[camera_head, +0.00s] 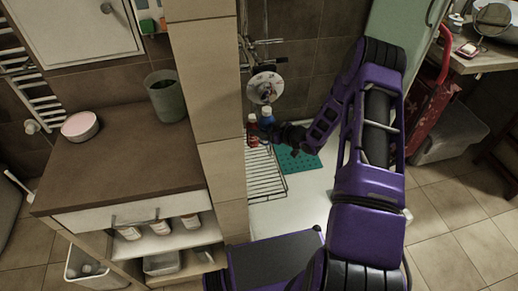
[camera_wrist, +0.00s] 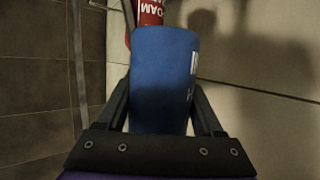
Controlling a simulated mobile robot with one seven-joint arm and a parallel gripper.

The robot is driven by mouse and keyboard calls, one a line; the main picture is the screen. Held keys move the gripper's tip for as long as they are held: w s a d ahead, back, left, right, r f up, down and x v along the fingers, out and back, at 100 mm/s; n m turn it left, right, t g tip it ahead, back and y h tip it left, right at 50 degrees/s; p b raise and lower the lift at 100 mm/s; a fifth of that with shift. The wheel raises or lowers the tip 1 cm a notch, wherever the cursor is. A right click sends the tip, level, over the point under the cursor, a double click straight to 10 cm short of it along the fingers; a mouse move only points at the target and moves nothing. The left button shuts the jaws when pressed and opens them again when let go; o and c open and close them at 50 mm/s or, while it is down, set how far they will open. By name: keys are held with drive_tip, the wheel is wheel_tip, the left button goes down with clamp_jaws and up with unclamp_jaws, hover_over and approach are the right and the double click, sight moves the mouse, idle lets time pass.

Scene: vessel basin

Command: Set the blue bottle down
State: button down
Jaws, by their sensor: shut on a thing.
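A blue bottle (camera_wrist: 163,80) is between the fingers of my gripper (camera_wrist: 163,108), which is shut on it. White lettering shows on the bottle's right side in the wrist view. In the head view, the blue bottle (camera_head: 267,116) is at the end of my arm, with my gripper (camera_head: 275,128) beside it, above a wire rack (camera_head: 265,178) in the tiled shower corner. The bottle's far end is hidden by its own body in the wrist view. I cannot tell whether the bottle touches anything beneath it.
A teal mat (camera_head: 298,162) lies right of the rack. A tiled partition (camera_head: 208,90) and brown counter (camera_head: 120,160) are on the left.

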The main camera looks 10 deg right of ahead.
wheel_tip(320, 180, down, 10)
drive_tip(key=shift+b, duration=0.5)
drive_tip(key=shift+f, duration=0.1)
drive_tip(key=shift+f, duration=0.1)
drive_tip(key=shift+c, duration=0.2)
unclamp_jaws()
drive_tip(key=shift+r, duration=0.2)
drive_tip(key=shift+s+d+r, duration=0.15)
drive_tip(key=shift+s, duration=0.05)
drive_tip(key=v, duration=1.1)
drive_tip(key=shift+s+p, duration=0.2)
drive_tip(key=shift+p, duration=0.25)
